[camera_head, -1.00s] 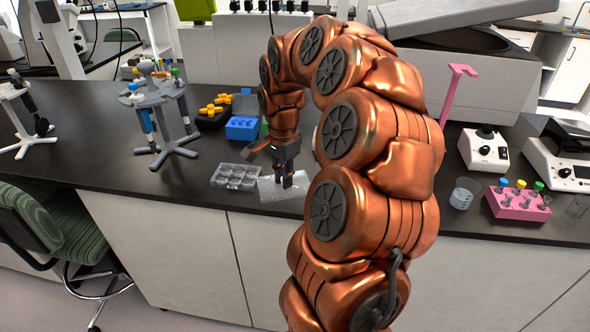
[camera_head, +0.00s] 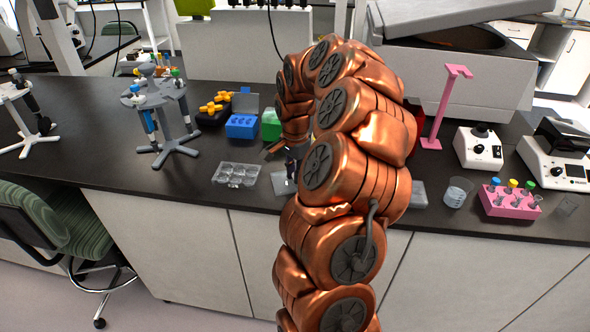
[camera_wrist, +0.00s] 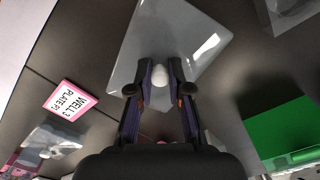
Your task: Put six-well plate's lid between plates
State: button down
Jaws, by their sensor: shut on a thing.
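My gripper (camera_wrist: 160,82) is shut on a pale round knob (camera_wrist: 160,75) on the clear, flat lid (camera_wrist: 196,42), which spreads out beyond the fingertips in the wrist view. In the head view my gripper (camera_head: 290,170) and the lid (camera_head: 282,184) are over the black bench, partly hidden by my arm. A clear six-well plate (camera_head: 236,174) lies just left of the lid; its corner shows at the upper right of the wrist view (camera_wrist: 288,12). Another clear plate (camera_head: 418,196) is right of my arm, also partly hidden. I cannot tell how high the lid is above the bench.
A pink-edged label (camera_wrist: 70,102) lies on the bench. A green box (camera_head: 270,124) and a blue box (camera_head: 241,126) stand behind. A pipette stand (camera_head: 160,118) is left; a beaker (camera_head: 457,191), pink tube rack (camera_head: 510,201) and pink stand (camera_head: 445,100) are right.

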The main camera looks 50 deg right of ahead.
jog(key=shift+f+b, duration=0.2)
jog(key=shift+b, duration=0.1)
jog(key=c, duration=1.1)
grip_release()
